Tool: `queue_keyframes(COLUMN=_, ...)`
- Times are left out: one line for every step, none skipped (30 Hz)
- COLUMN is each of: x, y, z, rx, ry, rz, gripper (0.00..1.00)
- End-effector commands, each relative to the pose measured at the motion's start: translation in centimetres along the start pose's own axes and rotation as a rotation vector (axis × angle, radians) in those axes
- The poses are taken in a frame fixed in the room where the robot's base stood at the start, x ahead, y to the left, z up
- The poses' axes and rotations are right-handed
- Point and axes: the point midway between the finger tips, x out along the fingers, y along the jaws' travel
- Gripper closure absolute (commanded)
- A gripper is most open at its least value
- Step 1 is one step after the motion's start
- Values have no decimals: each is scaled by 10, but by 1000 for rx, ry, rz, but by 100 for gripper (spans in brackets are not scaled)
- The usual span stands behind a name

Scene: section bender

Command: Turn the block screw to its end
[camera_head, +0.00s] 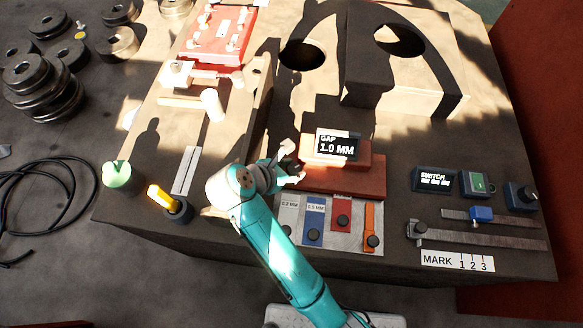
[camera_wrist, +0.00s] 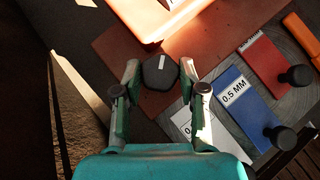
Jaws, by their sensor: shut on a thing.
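The block screw (camera_wrist: 159,72) is a dark faceted knob with a white line on its top, seen in the wrist view at the near side of an orange block (camera_wrist: 150,18). My gripper (camera_wrist: 160,75) has one finger on each side of the knob and is shut on it. In the head view my gripper (camera_head: 292,163) is at the left end of the block, below the gap display (camera_head: 338,146), which reads 1.0 MM. The knob cannot be made out in the head view behind the fingers.
Gauge strips lie right of my gripper: a blue 0.5 MM strip (camera_wrist: 243,103), a red strip (camera_wrist: 268,66) and an orange one (camera_head: 369,226), with black knobs.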

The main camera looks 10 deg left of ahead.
Motion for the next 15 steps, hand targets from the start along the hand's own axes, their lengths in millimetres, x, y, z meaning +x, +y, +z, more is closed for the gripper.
queue_keyframes(x=0, y=1, z=0, rx=12, ry=0, rz=-11, gripper=94)
queue_keyframes(x=0, y=1, z=0, rx=19, ry=0, rz=-18, gripper=94)
queue_keyframes(x=0, y=1, z=0, rx=26, ry=0, rz=-25, gripper=94)
queue_keyframes(x=0, y=1, z=0, rx=31, ry=0, rz=-29, gripper=94)
queue_keyframes(x=0, y=1, z=0, rx=35, ry=0, rz=-34, gripper=94)
queue_keyframes(x=0, y=1, z=0, rx=40, ry=0, rz=-39, gripper=94)
queue_keyframes(x=0, y=1, z=0, rx=43, ry=0, rz=-42, gripper=94)
queue_keyframes(x=0, y=1, z=0, rx=45, ry=0, rz=-45, gripper=94)
queue_keyframes(x=0, y=1, z=0, rx=47, ry=0, rz=-47, gripper=94)
queue_keyframes(x=0, y=1, z=0, rx=49, ry=0, rz=-49, gripper=94)
queue_keyframes(x=0, y=1, z=0, rx=49, ry=0, rz=-49, gripper=94)
queue_keyframes(x=0, y=1, z=0, rx=50, ry=0, rz=-50, gripper=94)
queue_keyframes(x=0, y=1, z=0, rx=50, ry=0, rz=-50, gripper=94)
queue_keyframes(x=0, y=1, z=0, rx=50, ry=0, rz=-50, gripper=94)
queue_keyframes(x=0, y=1, z=0, rx=50, ry=0, rz=-50, gripper=94)
